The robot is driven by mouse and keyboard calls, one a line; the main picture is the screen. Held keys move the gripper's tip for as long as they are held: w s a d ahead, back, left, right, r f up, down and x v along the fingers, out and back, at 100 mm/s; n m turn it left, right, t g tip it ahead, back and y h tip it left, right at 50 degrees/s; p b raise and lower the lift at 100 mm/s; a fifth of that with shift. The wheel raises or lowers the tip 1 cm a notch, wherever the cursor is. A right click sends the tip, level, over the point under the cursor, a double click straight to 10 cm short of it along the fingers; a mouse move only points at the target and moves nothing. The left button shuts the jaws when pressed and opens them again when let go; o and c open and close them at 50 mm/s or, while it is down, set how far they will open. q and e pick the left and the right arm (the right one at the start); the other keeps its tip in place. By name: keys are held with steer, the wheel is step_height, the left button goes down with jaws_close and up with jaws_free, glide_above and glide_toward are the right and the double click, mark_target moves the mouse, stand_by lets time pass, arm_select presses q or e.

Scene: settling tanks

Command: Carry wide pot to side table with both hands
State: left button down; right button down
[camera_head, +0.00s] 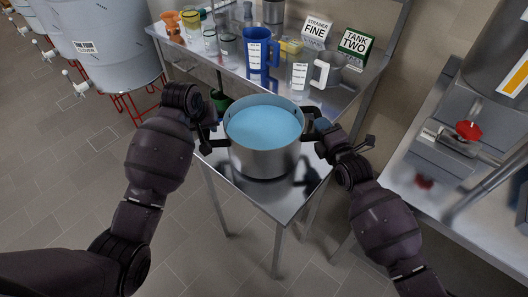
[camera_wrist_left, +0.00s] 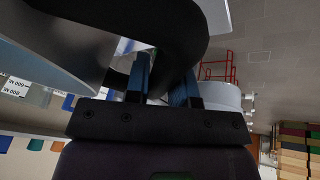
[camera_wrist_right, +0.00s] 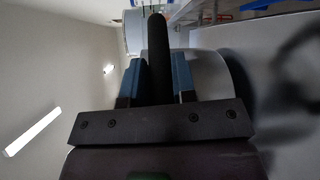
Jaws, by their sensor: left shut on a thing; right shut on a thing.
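The wide pot (camera_head: 264,162) is a steel pot with black side handles, filled with blue liquid, upright in the middle of the head view. It is over the small steel side table (camera_head: 278,205); I cannot tell whether its base touches the top. My left gripper (camera_head: 214,136) is shut on the pot's left handle; the left wrist view shows the black handle (camera_wrist_left: 185,45) at its blue fingers. My right gripper (camera_head: 317,134) is shut on the right handle; the right wrist view shows that handle (camera_wrist_right: 158,60) between the fingers.
Behind the pot, a steel bench holds a blue jug (camera_head: 261,52), a clear jug (camera_head: 300,74), cups and signs reading STRAINER FINE (camera_head: 316,30) and TANK TWO (camera_head: 355,43). A counter with a red valve (camera_head: 468,130) stands right. White tanks (camera_head: 105,45) stand left.

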arm_select(q)
steer(key=shift+f, duration=0.55)
arm_select(e)
steer(key=shift+f, duration=0.55)
arm_select(q)
steer(key=c, duration=1)
jaws_free()
steer(key=shift+r, duration=0.1)
arm_select(e)
steer(key=c, duration=0.9)
jaws_free()
steer(key=shift+r, duration=0.1)
arm_select(q)
steer(key=shift+o, duration=0.2)
arm_select(e)
steer(key=shift+s, duration=0.15)
arm_select(q)
steer(key=v, duration=1.2)
arm_select(e)
steer(key=v, duration=1.2)
arm_select(q)
steer(key=shift+s, duration=0.1)
